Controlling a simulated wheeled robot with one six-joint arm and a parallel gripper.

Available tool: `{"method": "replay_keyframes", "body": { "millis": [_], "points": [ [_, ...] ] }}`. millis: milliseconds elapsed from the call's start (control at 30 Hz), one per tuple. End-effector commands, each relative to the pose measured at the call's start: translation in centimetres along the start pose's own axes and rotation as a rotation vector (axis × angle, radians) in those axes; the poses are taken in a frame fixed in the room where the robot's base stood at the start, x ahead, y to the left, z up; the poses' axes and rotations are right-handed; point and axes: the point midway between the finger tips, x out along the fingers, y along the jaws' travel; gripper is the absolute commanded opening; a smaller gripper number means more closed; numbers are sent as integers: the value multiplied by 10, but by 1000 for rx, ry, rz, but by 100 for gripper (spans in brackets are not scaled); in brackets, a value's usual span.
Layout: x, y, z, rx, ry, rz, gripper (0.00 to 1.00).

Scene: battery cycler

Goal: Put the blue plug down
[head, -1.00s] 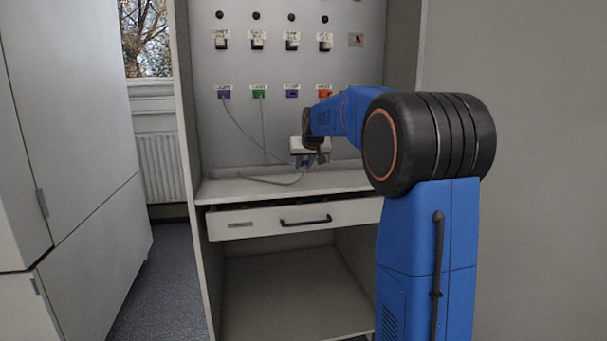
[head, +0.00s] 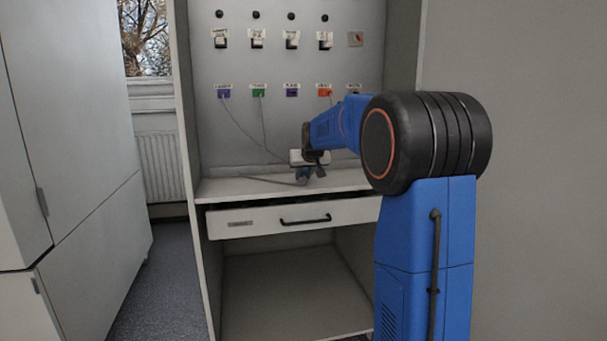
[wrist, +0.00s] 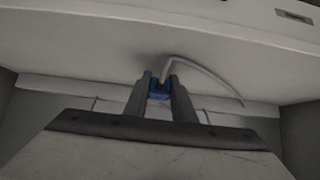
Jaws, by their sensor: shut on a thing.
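The blue plug (wrist: 159,89) is between the two fingers of my gripper (wrist: 158,84) in the wrist view, with a pale cable running from it to the right. In the head view my gripper (head: 312,172) is low over the white shelf (head: 235,190) of the cabinet. The plug (head: 302,174) shows as a small blue patch at the fingertips, close to the shelf surface. I cannot tell whether the plug touches the shelf. My gripper is shut on it.
The cabinet's back panel holds a row of coloured sockets, among them purple (head: 224,93), green (head: 258,92) and orange (head: 324,92), some with cables. A drawer (head: 262,221) with a dark handle (head: 306,220) sits below the shelf. The shelf's left part is mostly clear.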

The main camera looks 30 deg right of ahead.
Motion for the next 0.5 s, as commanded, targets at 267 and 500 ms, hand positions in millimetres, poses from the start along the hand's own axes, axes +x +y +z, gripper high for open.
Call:
{"method": "replay_keyframes", "body": {
  "millis": [267,500],
  "points": [
    [1,0,1,0,0,0,42],
    [1,0,1,0,0,0,42]
  ]
}}
